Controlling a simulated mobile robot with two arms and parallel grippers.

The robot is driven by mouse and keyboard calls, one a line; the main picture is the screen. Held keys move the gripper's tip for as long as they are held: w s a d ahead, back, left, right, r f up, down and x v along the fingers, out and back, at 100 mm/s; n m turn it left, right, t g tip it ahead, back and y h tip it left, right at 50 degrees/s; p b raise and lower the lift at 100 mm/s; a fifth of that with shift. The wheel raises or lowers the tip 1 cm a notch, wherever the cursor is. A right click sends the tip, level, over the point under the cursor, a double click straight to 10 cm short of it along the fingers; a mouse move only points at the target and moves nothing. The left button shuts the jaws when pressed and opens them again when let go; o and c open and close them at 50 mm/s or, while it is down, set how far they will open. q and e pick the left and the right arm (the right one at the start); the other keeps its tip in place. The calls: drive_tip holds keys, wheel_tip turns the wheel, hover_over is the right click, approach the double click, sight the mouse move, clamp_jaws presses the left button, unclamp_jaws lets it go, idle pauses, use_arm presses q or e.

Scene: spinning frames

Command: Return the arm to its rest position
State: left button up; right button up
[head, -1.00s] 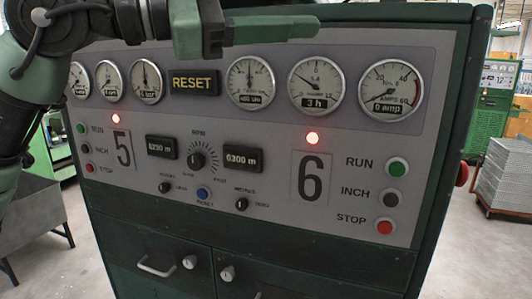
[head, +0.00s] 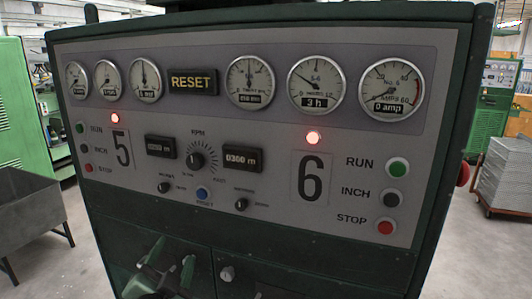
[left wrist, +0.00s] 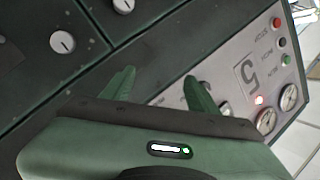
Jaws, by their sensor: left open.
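My left gripper (head: 172,254) is low in the head view, in front of the dark green cabinet (head: 300,258) below the control panel (head: 280,205). Its two green fingers point up and stand apart, with nothing between them. In the left wrist view the same open gripper (left wrist: 158,80) spans empty space, with the cabinet front and the panel end with the number 5 (left wrist: 246,72) beyond. Most of my left arm is out of the head view. My right gripper shows in neither view.
The panel carries gauges, a RESET display (head: 193,82), a dial (head: 196,155) and RUN, INCH and STOP buttons. Red lamps are lit above 5 and 6. A grey bin (head: 35,222) stands at left, a metal crate stack (head: 505,175) at right. Floor is clear at lower right.

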use_arm(q)
drive_tip(key=s+a+f+n+g, duration=0.1)
drive_tip(key=s+f+n+g, duration=0.15)
drive_tip(key=s+f, duration=0.5)
drive_tip(key=s+a+f+n+g, duration=0.1)
drive_tip(key=s+f+g, duration=0.3)
drive_tip(key=f, duration=0.6)
drive_tip(key=s+d+f+n+g+h, duration=0.1)
drive_tip(key=s+f+g, duration=0.35)
drive_tip(key=s, duration=0.45)
drive_tip(key=s+f+n+g, duration=0.1)
drive_tip(key=s+f+g, duration=0.2)
drive_tip(key=s+f, duration=0.45)
wheel_tip(320, 180, down, 28)
drive_tip(key=s+r+g+b, duration=0.1)
drive_tip(key=s+b, duration=0.2)
drive_tip(key=b, duration=0.2)
drive_tip(key=s+a+f+b, duration=0.1)
drive_tip(key=s+f+b, duration=0.1)
drive_tip(key=s+f, duration=0.6)
drive_tip(key=s+a+f+g+b, duration=0.1)
drive_tip(key=s+f+b, duration=0.2)
drive_tip(key=s+f, duration=0.6)
wheel_tip(320, 180, down, 7)
drive_tip(key=shift+s+a+r+g, duration=0.1)
drive_tip(key=shift+s+a+g, duration=0.05)
drive_tip(key=shift+a+g, duration=0.2)
